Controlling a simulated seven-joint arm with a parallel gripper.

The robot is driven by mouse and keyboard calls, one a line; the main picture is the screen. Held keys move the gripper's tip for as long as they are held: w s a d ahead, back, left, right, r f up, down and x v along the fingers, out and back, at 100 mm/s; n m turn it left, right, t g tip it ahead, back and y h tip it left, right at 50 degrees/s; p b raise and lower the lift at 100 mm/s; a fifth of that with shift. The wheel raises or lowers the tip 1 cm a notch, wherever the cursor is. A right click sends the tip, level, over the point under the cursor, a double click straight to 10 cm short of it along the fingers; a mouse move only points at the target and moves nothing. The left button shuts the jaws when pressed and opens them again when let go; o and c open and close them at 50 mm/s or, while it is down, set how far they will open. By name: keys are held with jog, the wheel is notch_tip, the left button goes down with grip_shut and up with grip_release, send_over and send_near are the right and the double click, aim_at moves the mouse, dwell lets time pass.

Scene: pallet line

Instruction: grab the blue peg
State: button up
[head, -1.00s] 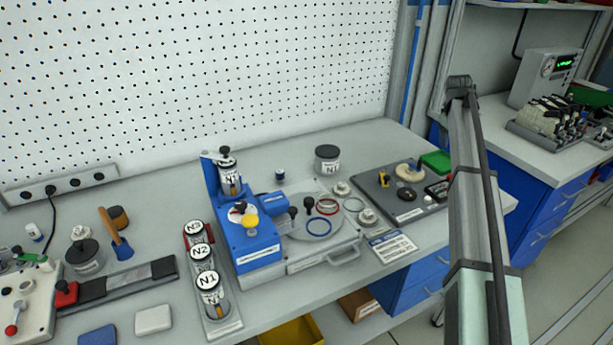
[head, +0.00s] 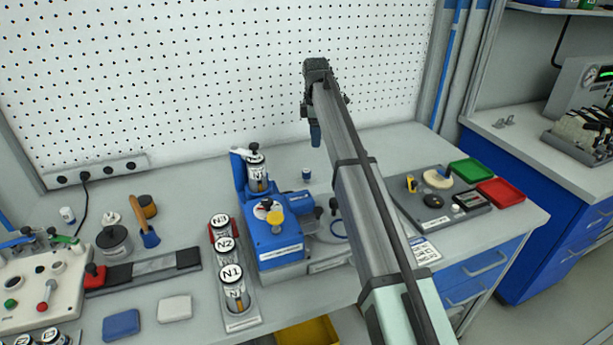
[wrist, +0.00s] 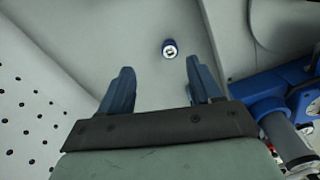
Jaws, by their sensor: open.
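The blue peg (head: 306,174) is a small blue cylinder standing on the workbench behind the blue machine. In the wrist view the blue peg (wrist: 169,48) is seen from above, with a pale ring and dark centre on its top. My gripper (head: 315,135) hangs above the bench near the pegboard, and the peg appears below it in the head view. In the wrist view my gripper (wrist: 160,68) has its two blue fingers spread apart with nothing between them. The peg appears just beyond the fingertips, between their lines, not touched.
The blue machine (head: 275,235) stands close to the peg, on the right in the wrist view. The white pegboard (head: 200,80) rises behind the bench. A grey tray (head: 410,205) of small parts lies right of my arm. The bench around the peg is clear.

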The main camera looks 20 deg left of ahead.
aim_at(307, 170)
jog(key=shift+n, duration=0.3)
jog(key=f, duration=0.2)
jog(key=s+a+f, duration=0.1)
jog(key=f, duration=0.5)
jog(key=shift+s+a+f, duration=0.15)
jog(key=shift+a+f, duration=0.1)
jog(key=shift+a, duration=0.05)
jog(key=shift+s+f, duration=0.25)
jog(key=shift+f, duration=0.4)
jog(key=f, duration=0.4)
jog(key=shift+s, duration=0.2)
jog(key=shift+c, duration=0.2)
jog(key=c, duration=1.1)
jog(key=shift+r, duration=0.1)
